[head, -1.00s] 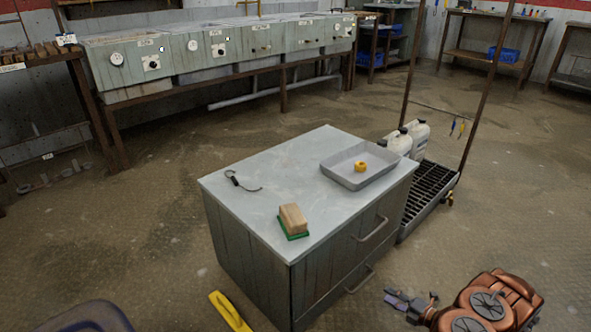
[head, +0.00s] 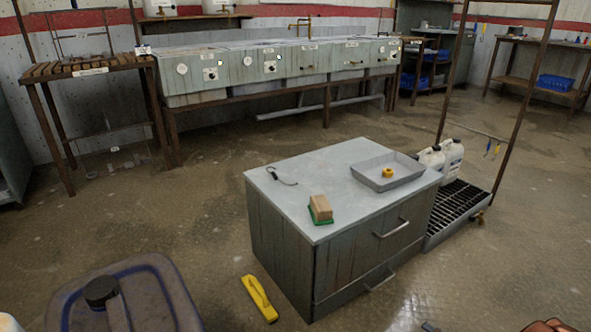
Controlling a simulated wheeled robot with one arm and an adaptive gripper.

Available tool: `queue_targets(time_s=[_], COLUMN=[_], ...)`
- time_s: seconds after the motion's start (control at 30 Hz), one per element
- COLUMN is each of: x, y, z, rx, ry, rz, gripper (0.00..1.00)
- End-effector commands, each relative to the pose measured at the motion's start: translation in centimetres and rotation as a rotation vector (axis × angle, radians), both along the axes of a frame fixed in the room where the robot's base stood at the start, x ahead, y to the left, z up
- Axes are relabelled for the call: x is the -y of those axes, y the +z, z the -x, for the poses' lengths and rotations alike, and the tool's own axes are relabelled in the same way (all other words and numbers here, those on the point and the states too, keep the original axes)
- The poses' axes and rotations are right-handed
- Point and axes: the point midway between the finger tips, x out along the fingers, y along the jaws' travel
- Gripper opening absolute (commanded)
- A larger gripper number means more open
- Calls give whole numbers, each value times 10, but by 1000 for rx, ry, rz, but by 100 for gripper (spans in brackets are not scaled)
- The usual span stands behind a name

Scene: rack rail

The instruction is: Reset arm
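My gripper (head: 430,327) shows only as a small grey tip at the bottom edge of the head view, right of centre. Its fingers are cut off, so I cannot tell whether it is open or shut or holds anything. A bit of my copper-coloured arm (head: 548,326) shows at the bottom right corner. Both are low in the picture, in front of the grey drawer cabinet (head: 282,230), with floor showing between.
On the cabinet top are a hooked black tool (head: 274,174), a tan block on a green base (head: 320,208) and a grey tray (head: 372,183) holding a yellow ring (head: 388,172). A yellow object (head: 259,297) lies on the floor. A blue-grey container (head: 160,290) stands bottom left.

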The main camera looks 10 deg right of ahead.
Motion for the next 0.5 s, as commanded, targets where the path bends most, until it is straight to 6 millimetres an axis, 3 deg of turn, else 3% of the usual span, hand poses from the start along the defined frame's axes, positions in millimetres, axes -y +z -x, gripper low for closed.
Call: queue_targets(time_s=[0.03, 0.27, 0.5], x=[-5, -25, -50], y=[12, 45, 96], z=[-6, -22, -38], rx=[9, 45, 103], ry=[19, 102, 212], rz=[13, 65, 147], gripper=[37, 37, 37])
